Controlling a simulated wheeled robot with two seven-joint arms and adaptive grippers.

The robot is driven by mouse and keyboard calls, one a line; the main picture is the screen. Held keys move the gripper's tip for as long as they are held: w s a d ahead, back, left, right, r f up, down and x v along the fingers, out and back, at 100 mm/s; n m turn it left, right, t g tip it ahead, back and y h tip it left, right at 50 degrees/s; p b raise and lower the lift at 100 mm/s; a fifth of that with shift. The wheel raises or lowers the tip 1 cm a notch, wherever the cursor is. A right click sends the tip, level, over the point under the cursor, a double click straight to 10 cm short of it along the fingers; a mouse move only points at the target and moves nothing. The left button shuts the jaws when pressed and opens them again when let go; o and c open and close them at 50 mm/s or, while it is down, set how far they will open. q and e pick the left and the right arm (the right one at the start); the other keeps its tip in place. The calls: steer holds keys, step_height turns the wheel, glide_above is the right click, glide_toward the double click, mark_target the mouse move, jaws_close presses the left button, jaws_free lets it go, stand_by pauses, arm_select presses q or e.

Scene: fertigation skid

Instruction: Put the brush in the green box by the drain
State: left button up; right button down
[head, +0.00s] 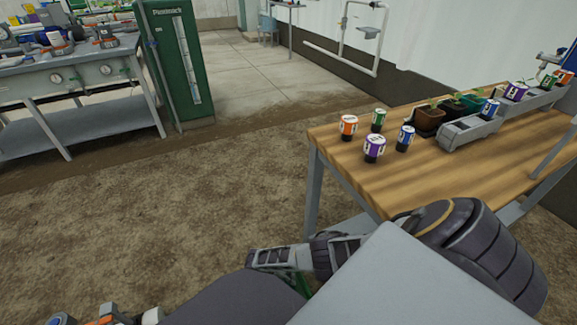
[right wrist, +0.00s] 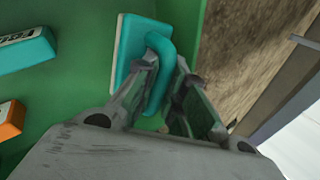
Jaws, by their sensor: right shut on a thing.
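The brush (right wrist: 130,45) shows in the right wrist view as a teal block with a pale edge and a curved teal handle. My right gripper (right wrist: 170,78) is shut on the handle. The brush is over a broad green surface (right wrist: 75,85), which looks like the inside of a green box or tray; I cannot tell whether it touches. In the head view my right gripper (head: 285,257) is low in the middle, partly behind my own arm, and the brush is hidden. My left gripper cannot be made out.
A teal labelled block (right wrist: 25,50) and an orange one (right wrist: 10,118) lie on the green surface. In the head view a wooden table (head: 440,180) with cans and pots stands right, a grey bench (head: 80,100) and green cabinet (head: 180,65) left. Bare soil lies between.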

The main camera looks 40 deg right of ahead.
arm_select(q)
steer(key=shift+f, duration=0.2)
arm_select(e)
steer(key=shift+f, duration=0.3)
